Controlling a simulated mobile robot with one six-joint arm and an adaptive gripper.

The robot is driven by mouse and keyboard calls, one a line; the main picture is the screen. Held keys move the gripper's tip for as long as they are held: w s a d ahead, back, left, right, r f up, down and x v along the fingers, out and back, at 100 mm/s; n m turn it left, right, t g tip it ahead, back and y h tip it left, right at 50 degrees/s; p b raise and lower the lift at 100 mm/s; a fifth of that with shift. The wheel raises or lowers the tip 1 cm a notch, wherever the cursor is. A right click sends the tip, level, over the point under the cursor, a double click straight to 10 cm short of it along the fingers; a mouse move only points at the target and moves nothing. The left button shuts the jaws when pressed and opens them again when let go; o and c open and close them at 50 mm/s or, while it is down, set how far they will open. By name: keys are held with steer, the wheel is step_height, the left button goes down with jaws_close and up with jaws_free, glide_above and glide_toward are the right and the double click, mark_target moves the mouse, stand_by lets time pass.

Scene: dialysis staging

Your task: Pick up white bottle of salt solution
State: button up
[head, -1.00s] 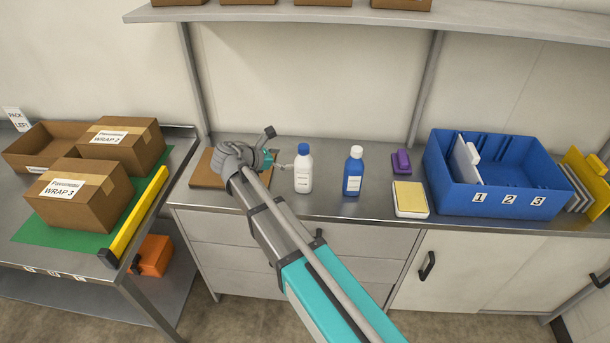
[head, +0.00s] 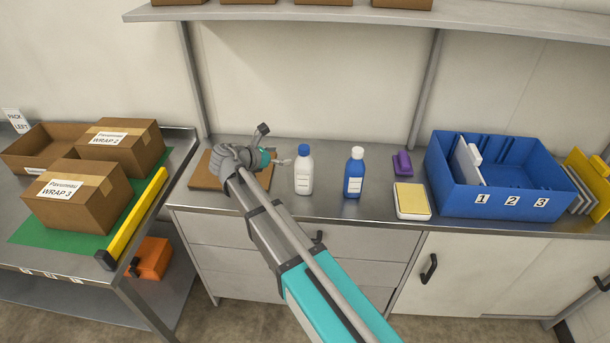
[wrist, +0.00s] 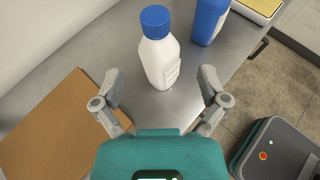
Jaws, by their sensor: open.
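The white bottle (head: 303,174) with a blue cap and a pale label stands upright on the steel counter in the head view. In the wrist view the white bottle (wrist: 159,58) stands just beyond my gripper (wrist: 160,84), roughly centred between the two spread fingers. My gripper is open and empty. In the head view my gripper (head: 284,162) is just left of the bottle, pointing toward it. My arm hides part of the counter's front edge.
A blue bottle (head: 353,172) with a white cap stands close to the right. A yellow-topped white block (head: 412,200), a purple item (head: 402,163) and a blue bin (head: 500,200) lie further right. A shelf (head: 400,17) hangs above.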

mark_target(304, 152)
steer(key=shift+b+x, duration=0.8)
steer(key=shift+x, duration=1.95)
steer(key=shift+a, duration=0.1)
steer(key=shift+a+f+b+x, duration=0.15)
steer(key=shift+b+x, duration=0.35)
steer(key=shift+x, duration=0.5)
steer(key=shift+a+f+b+x, duration=0.15)
steer(key=shift+b+x, duration=0.3)
steer(key=shift+x, duration=0.55)
steer(key=shift+w+d+f, duration=0.1)
steer(key=shift+w+d, duration=0.35)
steer(key=shift+w, duration=0.1)
jaws_close()
